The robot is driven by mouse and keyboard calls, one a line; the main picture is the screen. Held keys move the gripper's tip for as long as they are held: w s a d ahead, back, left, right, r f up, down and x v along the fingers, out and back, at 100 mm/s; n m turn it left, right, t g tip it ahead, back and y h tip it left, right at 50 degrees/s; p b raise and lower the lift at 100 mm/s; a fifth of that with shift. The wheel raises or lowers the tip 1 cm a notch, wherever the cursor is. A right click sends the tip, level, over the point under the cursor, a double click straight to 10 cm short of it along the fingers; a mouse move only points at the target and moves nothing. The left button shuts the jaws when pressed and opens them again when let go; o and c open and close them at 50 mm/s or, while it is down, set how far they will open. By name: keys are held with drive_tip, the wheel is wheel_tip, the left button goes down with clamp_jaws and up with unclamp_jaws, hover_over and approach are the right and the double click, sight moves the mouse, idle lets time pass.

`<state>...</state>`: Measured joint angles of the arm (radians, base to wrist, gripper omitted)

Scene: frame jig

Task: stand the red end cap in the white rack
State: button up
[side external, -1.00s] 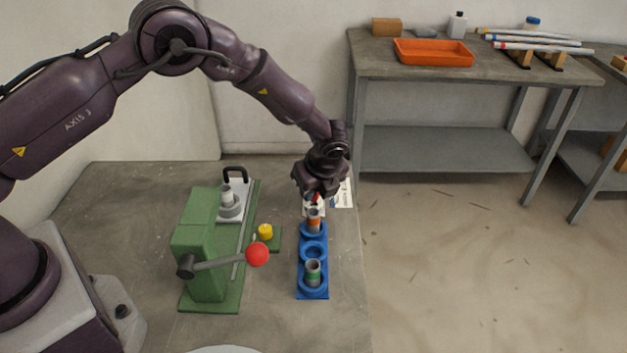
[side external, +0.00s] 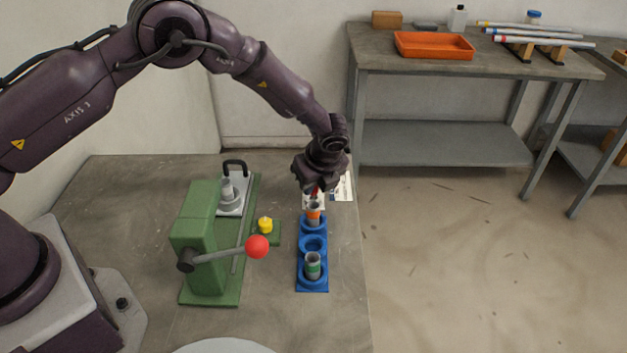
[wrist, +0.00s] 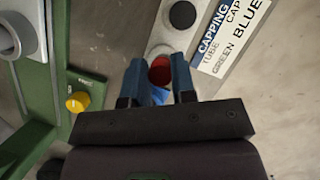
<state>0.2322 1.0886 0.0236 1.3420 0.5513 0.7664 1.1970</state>
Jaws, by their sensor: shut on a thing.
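My gripper (wrist: 158,70) is shut on the red end cap (wrist: 160,71), which shows between its two blue fingers in the wrist view. In the side view a little red of the cap (side external: 315,191) shows under my gripper (side external: 315,187). The white rack (wrist: 163,38) lies just beyond the fingertips in the wrist view, with a dark round cap or hole (wrist: 183,14) in it. In the side view my gripper mostly covers the rack. I cannot tell whether the red cap touches the rack.
A blue rack (side external: 312,245) holds an orange-banded tube (side external: 313,213) and a green-banded tube (side external: 313,266). A green press (side external: 205,240) with a red-balled lever (side external: 257,247) and a yellow knob (side external: 265,225) stand left. A printed label (wrist: 228,35) lies beside the white rack.

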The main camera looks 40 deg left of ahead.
drive_tip(key=shift+f, duration=0.2)
drive_tip(key=shift+f, duration=0.55)
drive_tip(key=o, duration=1.1)
drive_tip(key=shift+r, duration=0.2)
drive_tip(key=shift+r, duration=0.55)
drive_tip(key=shift+r, duration=3.5)
